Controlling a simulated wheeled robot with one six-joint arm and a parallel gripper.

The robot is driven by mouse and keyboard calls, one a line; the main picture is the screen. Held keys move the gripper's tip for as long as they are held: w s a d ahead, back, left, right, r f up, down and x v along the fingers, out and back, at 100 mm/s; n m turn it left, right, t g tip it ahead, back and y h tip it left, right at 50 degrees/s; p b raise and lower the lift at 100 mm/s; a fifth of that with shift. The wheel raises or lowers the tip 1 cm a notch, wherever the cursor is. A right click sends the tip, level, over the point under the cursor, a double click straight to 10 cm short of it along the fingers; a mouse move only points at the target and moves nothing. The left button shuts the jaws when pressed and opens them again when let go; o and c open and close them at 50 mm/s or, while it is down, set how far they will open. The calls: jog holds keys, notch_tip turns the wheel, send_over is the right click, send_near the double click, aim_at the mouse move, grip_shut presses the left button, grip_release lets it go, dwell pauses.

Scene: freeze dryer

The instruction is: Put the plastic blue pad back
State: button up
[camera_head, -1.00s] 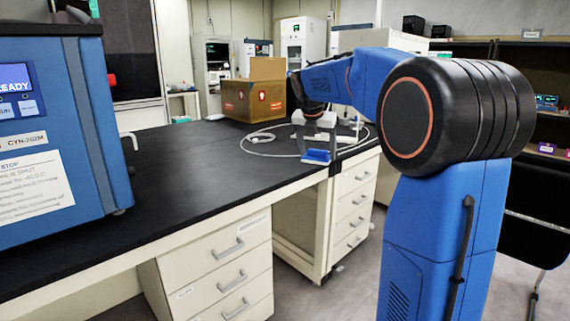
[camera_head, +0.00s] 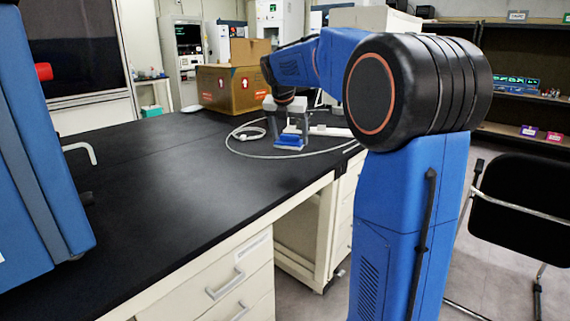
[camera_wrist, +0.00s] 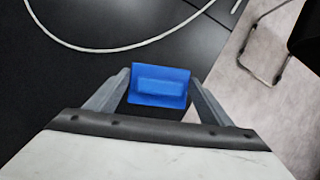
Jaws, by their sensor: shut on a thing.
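The blue plastic pad (camera_head: 289,141) is small and bright blue, with a raised block on a flat plate. In the wrist view the pad (camera_wrist: 160,86) sits between the two grey fingers of my gripper (camera_wrist: 162,90). My gripper (camera_head: 291,139) is shut on the pad. In the head view it points down near the right edge of the black bench, and the pad appears to be above the bench top. The exact height cannot be told.
The black bench top (camera_head: 190,185) is mostly clear. A cardboard box (camera_head: 232,85) stands at the back. A blue machine (camera_head: 35,190) stands at left. A black chair (camera_head: 518,200) is on the floor at right.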

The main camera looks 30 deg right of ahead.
aim_at(287, 144)
notch_tip(287, 144, down, 9)
jog(key=shift+s+f, duration=0.1)
jog(key=o, duration=0.9)
jog(key=shift+o, duration=0.2)
jog(key=v, duration=1.2)
jog(key=shift+s+a, duration=0.15)
jog(key=shift+s, duration=0.15)
jog(key=s+a+f+m+y, duration=0.1)
jog(key=s+a+f+m, duration=0.4)
jog(key=s+m, duration=0.4)
jog(key=s+a+f+m+t+y, duration=0.1)
jog(key=s+a+f+m, duration=0.3)
jog(key=s, duration=1.1)
jog(key=s+a+f+m+y, duration=0.1)
jog(key=s+a+f+m, duration=0.4)
jog(key=s+f+m, duration=0.4)
jog(key=s+m, duration=0.3)
jog(key=m, duration=0.1)
jog(key=shift+a+f+m+t+y, duration=0.3)
jog(key=shift+a+f, duration=0.05)
